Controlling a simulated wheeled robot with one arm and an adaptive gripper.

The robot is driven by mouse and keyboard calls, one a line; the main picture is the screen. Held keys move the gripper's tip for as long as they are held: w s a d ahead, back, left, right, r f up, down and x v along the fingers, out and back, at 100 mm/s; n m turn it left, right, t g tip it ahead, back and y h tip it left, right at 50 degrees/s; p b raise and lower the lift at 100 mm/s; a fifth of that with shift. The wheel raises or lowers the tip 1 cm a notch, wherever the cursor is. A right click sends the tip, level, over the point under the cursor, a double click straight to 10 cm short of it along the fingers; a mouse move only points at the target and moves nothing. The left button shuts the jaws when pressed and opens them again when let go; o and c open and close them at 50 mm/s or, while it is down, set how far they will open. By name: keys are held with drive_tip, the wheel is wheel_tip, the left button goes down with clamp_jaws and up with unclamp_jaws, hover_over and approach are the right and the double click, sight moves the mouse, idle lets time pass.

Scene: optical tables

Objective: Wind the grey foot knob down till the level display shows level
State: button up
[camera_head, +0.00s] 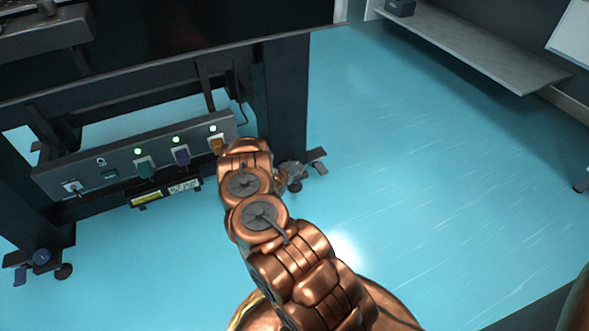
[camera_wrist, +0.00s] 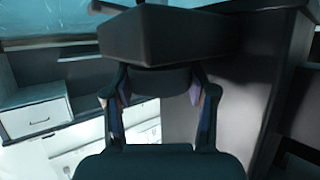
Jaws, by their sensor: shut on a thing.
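In the wrist view my gripper (camera_wrist: 158,92) has one finger on each side of a dark grey round knob (camera_wrist: 158,80) and is shut on it. The knob sits directly under a dark block (camera_wrist: 165,36). In the head view my copper arm reaches to the right foot of the table, where grey parts (camera_head: 294,172) show just past it; my fingers there are mostly hidden. A small display strip (camera_head: 165,192), yellow at its left and pale with dark marks at its right, hangs below the panel. Its reading is too small to tell.
The grey panel (camera_head: 95,172) under the dark table carries coloured plugs and several lit green lamps. The left foot has a blue knob (camera_head: 41,256). The blue floor (camera_head: 430,190) to the right is clear. A grey shelf (camera_head: 470,45) stands at the back right.

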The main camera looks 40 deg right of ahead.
drive_tip(key=shift+a+g, duration=0.1)
drive_tip(key=shift+g, duration=0.2)
drive_tip(key=o, duration=1.2)
drive_tip(key=shift+s+r+t+p, duration=0.1)
drive_tip(key=shift+t+p, duration=0.25)
drive_tip(key=shift+t, duration=0.05)
drive_tip(key=shift+d+n, duration=0.2)
drive_tip(key=shift+n, duration=0.1)
drive_tip(key=shift+n+t+y+p, duration=1.1)
drive_tip(key=shift+n+t+p, duration=0.2)
drive_tip(key=shift+n+t, duration=0.5)
drive_tip(key=shift+t, duration=0.3)
drive_tip(key=shift+n+t+y, duration=1.4)
drive_tip(key=shift+n+y, duration=0.2)
drive_tip(key=shift+n, duration=0.2)
drive_tip(key=shift+n+y+b, duration=0.3)
drive_tip(key=shift+b, duration=0.15)
